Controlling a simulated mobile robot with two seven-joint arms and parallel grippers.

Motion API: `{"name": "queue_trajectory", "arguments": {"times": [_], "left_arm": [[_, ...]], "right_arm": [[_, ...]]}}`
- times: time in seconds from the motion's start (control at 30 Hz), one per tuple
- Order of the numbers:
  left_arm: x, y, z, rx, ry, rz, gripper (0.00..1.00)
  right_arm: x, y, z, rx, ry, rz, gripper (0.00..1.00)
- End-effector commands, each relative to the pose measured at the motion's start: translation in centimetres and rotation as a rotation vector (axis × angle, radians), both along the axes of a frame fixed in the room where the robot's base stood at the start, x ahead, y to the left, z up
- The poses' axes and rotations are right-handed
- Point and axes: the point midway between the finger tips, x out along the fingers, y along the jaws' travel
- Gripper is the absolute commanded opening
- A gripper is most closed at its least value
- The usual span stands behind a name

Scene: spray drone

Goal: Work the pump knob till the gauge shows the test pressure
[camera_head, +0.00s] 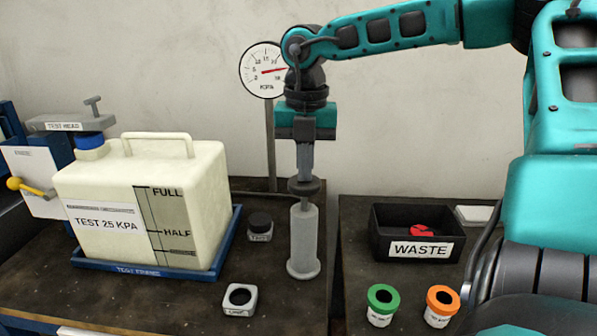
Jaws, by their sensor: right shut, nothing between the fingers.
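The pump is a grey upright cylinder (304,240) on the bench, with a dark round knob (307,187) on a short rod above it. My right gripper (305,176) points straight down with its fingers shut and empty. Its tips are at the top of the knob and seem to touch it. The round white gauge (259,73) marked KPA stands on a post behind. Its red needle points right and slightly up; my arm hides the dial's right edge, so the exact reading is unclear. My left gripper is out of view.
A cream tank (210,190) labelled TEST 25 KPA sits in a blue tray (225,250), left of the pump. A dark cap (260,227) and a pale square part (240,300) lie nearby. Right are a black WASTE bin (385,240), green-rimmed cup (381,320) and orange-rimmed cup (437,320).

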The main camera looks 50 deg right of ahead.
Motion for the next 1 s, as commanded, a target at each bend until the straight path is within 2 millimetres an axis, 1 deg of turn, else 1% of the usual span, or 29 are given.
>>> {"name": "queue_trajectory", "arguments": {"times": [0.03, 0.2, 0.3, 0.4, 0.5, 0.6, 1.0], "left_arm": [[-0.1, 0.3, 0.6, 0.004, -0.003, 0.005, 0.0], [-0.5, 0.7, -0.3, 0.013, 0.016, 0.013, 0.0], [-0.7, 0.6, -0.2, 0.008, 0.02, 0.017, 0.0], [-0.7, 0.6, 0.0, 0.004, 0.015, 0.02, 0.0], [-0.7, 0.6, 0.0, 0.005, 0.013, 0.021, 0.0], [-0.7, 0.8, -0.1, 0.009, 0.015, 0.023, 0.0], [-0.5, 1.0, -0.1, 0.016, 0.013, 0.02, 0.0]], "right_arm": [[0.0, -0.2, 1.6, 0.001, -0.001, -0.001, 0.0], [0.0, -0.2, 5.6, -0.003, -0.004, 0.0, 0.0], [0.1, -0.2, 7.6, -0.003, -0.005, -0.001, 0.0], [0.1, -0.2, 9.1, -0.002, -0.004, 0.0, 0.0], [0.0, -0.2, 10.0, -0.003, -0.002, 0.0, 0.0], [0.0, -0.1, 10.5, -0.001, -0.003, 0.001, 0.0], [0.0, -0.1, 10.5, -0.001, -0.003, 0.001, 0.0]]}}
